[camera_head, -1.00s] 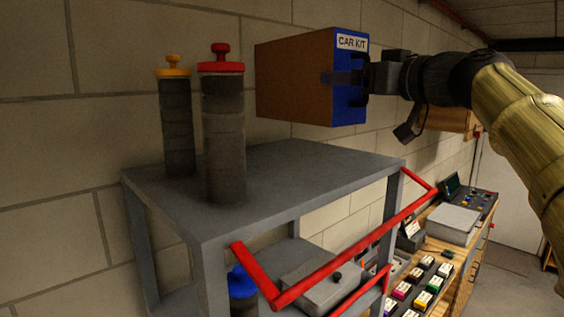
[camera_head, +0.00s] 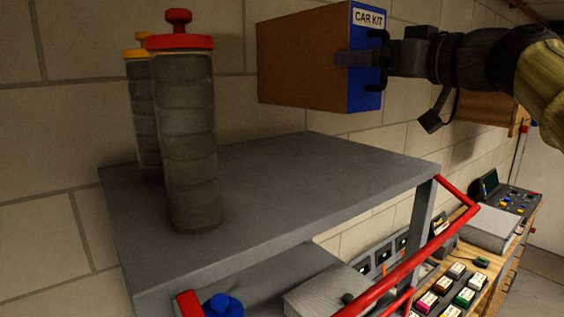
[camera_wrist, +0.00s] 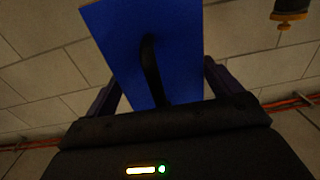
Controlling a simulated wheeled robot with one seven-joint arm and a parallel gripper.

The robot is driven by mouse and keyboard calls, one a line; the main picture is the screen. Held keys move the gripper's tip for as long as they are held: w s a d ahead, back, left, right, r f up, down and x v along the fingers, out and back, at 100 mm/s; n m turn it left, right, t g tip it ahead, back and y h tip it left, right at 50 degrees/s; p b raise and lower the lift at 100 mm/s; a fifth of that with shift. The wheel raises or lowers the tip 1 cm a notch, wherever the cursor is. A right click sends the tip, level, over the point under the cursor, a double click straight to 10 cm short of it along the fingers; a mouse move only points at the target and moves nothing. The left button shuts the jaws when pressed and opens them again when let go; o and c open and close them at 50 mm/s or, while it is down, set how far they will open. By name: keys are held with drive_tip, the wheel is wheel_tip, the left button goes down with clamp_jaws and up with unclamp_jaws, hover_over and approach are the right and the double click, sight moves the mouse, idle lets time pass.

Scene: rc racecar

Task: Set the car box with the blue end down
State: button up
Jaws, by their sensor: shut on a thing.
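The car box (camera_head: 303,57) is a brown box with a blue end (camera_head: 369,72) and a white "CAR KIT" label. It is held in the air above the grey cart top, its blue end facing right toward my wrist. My gripper (camera_head: 355,60) is shut on the box from the blue-end side, with one finger along the brown side. In the wrist view the blue end (camera_wrist: 135,45) fills the middle, with a dark curved strap or handle on it, between my fingers (camera_wrist: 160,88). The box's far side is hidden.
The grey cart top (camera_head: 300,165) is clear below the box. A red-capped canister (camera_head: 185,130) and a yellow-capped canister (camera_head: 140,100) stand at its left. A red rail (camera_head: 420,245) runs along the front. A wooden bench (camera_head: 490,280) with several small boxes is at right.

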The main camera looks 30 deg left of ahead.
sight(365, 98)
drive_tip(key=shift+w, duration=0.1)
drive_tip(key=f, duration=0.1)
drive_tip(key=f+b, duration=0.1)
drive_tip(key=f, duration=0.1)
drive_tip(key=f+b, duration=0.1)
drive_tip(key=f, duration=0.1)
drive_tip(key=shift+s+d+f, duration=0.25)
drive_tip(key=shift+d, duration=0.05)
drive_tip(key=shift+s+a+f, duration=0.1)
drive_tip(key=shift+s+a, duration=0.05)
drive_tip(key=shift+s, duration=0.1)
drive_tip(key=shift+w, duration=0.1)
drive_tip(key=shift+w+f, duration=0.1)
drive_tip(key=shift+f, duration=0.15)
wheel_tip(365, 98, down, 4)
drive_tip(key=shift+r+b, duration=0.1)
drive_tip(key=shift+b, duration=0.65)
drive_tip(key=o, duration=0.9)
drive_tip(key=shift+c, duration=0.2)
